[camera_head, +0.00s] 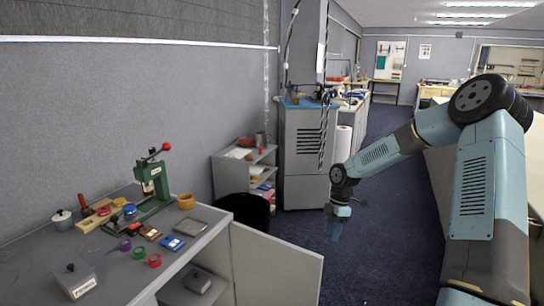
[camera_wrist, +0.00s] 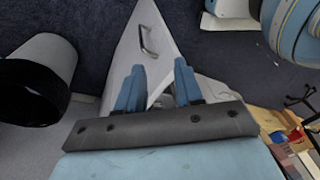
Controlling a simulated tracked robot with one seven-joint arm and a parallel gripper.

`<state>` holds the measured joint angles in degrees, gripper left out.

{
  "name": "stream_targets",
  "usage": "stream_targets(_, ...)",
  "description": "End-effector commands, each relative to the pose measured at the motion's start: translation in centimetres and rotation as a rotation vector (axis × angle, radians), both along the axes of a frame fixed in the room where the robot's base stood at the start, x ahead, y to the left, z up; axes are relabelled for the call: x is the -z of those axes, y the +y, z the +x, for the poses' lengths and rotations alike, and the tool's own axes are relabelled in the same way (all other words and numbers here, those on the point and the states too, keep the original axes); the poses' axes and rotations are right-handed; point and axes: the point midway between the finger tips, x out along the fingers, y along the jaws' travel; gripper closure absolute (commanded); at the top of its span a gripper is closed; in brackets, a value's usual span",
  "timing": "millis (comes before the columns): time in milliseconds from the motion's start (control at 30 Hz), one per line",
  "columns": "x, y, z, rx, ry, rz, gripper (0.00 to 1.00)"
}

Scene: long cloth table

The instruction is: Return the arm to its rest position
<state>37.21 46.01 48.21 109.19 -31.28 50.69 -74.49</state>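My arm reaches in from the right side of the head view, bent at the elbow and pointing down at its end. My gripper (camera_head: 335,230) hangs over the dark carpet, to the right of the open cabinet door, apart from the workbench. In the wrist view my gripper's two blue fingers (camera_wrist: 158,82) stand apart with a clear gap. Nothing is held between them. The pale cabinet door (camera_wrist: 165,45) with its metal handle shows beyond the fingers.
A grey workbench (camera_head: 105,260) at left carries a green press (camera_head: 158,190), tape rolls and small boxes. Its door (camera_head: 270,268) stands open towards my gripper. A black bin (camera_head: 245,210) and grey cabinet (camera_head: 305,150) stand behind. Carpet (camera_head: 385,215) around my gripper is clear.

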Motion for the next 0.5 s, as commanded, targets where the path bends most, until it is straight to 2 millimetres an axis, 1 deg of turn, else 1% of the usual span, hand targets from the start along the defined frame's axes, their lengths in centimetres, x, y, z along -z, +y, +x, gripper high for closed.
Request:
stream_targets(33,-1.1,0.0,-0.5,0.023,-0.003,-0.034,0.64)
stream_targets(367,-7.6,-0.5,-4.1,0.249,-0.035,-0.212,0.64)
stream_targets(500,-10.5,-0.6,-5.8,0.358,-0.064,-0.271,0.64)
